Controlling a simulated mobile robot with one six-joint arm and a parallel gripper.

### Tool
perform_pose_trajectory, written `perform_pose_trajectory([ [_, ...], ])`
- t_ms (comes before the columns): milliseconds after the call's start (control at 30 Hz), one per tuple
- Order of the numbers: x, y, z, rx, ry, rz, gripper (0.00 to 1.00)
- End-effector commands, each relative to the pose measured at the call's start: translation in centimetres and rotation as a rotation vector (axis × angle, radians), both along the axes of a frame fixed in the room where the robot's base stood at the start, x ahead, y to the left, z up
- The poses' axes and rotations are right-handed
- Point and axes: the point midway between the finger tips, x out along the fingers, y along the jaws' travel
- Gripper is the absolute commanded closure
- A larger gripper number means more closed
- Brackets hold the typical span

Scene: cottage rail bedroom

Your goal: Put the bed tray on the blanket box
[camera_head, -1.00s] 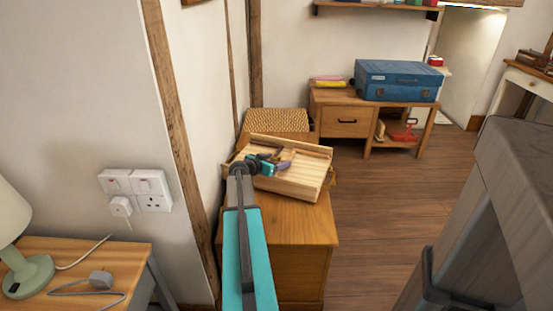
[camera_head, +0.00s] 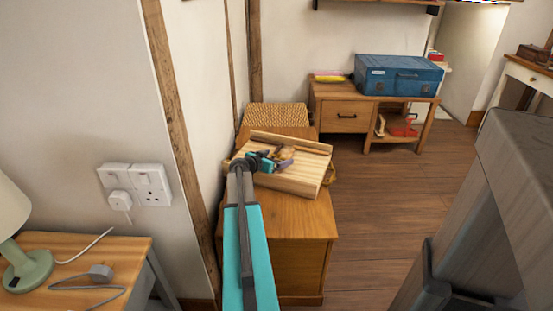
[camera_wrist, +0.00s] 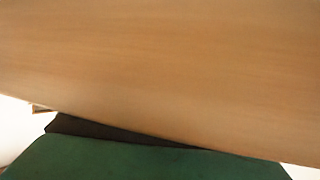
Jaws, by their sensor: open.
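The bed tray (camera_head: 303,180), a pale wooden tray with raised sides, sits over the top of the blanket box (camera_head: 297,218), a brown wooden chest by the wall. It lies askew to the box, its right corner near the box's right edge. It appears to rest on the box, but its underside is hidden. My gripper (camera_head: 284,161) is open at the tray's inner middle, in front of its far side; I cannot tell whether the jaws touch it. In the wrist view a plain wooden surface fills most of the picture, too close to identify.
A woven-topped seat (camera_head: 278,115) stands just behind the box. A low wooden desk (camera_head: 345,116) with a blue case (camera_head: 399,76) is farther back. A bedside table (camera_head: 110,262) with a lamp (camera_head: 28,262) is at lower left. Wooden floor (camera_head: 385,200) is clear right of the box.

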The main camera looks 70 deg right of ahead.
Motion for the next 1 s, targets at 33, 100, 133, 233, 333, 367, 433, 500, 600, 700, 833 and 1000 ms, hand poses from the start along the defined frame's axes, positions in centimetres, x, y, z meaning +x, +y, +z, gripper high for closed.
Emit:
perform_pose_trajectory([
  [33,0.0,0.0,0.0,0.0,0.0,0.0,0.1],
  [100,0.0,0.0,0.0,0.0,0.0,0.0,0.1],
  [133,0.0,0.0,0.1,0.0,0.0,0.0,0.1],
  [233,0.0,0.0,0.2,0.0,0.0,0.0,0.1],
  [333,0.1,0.6,0.4,0.0,0.0,0.001,0.1],
  [367,0.2,0.8,0.5,0.0,0.0,0.001,0.1],
  [433,0.3,1.4,0.7,0.0,0.0,0.001,0.1],
  [500,0.4,2.2,1.0,0.0,0.0,0.0,0.1],
  [600,0.8,3.4,1.4,0.0,0.0,0.002,0.1],
  [700,1.1,4.6,1.9,0.0,0.0,0.002,0.1],
  [833,1.5,6.2,2.6,-0.001,0.0,0.003,0.1],
  [1000,2.0,8.3,3.4,-0.001,0.0,0.003,0.1],
])
